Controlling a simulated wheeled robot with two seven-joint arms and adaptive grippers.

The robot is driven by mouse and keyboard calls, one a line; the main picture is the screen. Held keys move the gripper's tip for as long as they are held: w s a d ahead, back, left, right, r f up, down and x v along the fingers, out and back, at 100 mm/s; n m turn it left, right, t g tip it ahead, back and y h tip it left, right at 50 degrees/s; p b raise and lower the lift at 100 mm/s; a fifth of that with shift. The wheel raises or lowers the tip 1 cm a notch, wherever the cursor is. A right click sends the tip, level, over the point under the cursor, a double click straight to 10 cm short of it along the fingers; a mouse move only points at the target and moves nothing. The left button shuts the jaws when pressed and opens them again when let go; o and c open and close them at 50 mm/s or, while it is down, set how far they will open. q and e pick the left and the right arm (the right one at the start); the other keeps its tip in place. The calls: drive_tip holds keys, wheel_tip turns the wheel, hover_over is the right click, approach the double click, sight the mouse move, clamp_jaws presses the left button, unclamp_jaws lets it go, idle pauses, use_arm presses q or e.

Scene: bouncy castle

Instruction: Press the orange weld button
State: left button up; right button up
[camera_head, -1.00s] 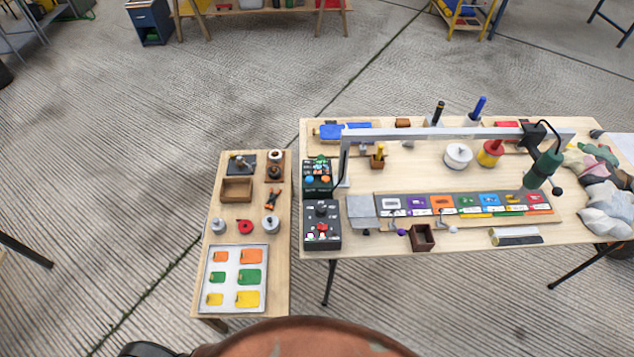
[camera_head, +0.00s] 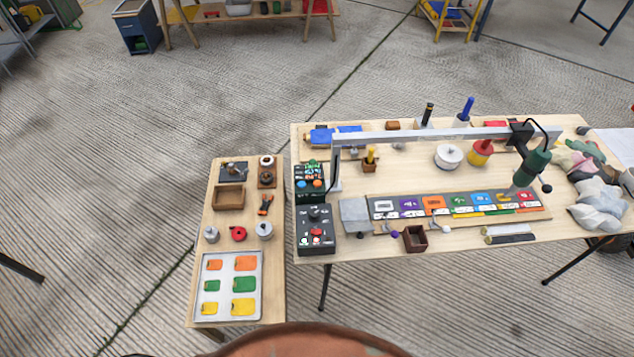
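A dark control box (camera_head: 309,193) stands at the left end of the large wooden table. On its top are a blue button and an orange button (camera_head: 318,184), side by side, with a small lit display area behind them. A second dark control box (camera_head: 316,243) stands just in front of it, with a black knob, a red control and small coloured marks. The lettering is too small to read. Neither of my grippers is in view.
A grey metal frame (camera_head: 430,135) spans the large table (camera_head: 470,262), carrying a green tool (camera_head: 531,168) at right. A strip of coloured cards (camera_head: 460,206) lies below it. A smaller table (camera_head: 272,300) at left holds a tray (camera_head: 231,316) of coloured pieces.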

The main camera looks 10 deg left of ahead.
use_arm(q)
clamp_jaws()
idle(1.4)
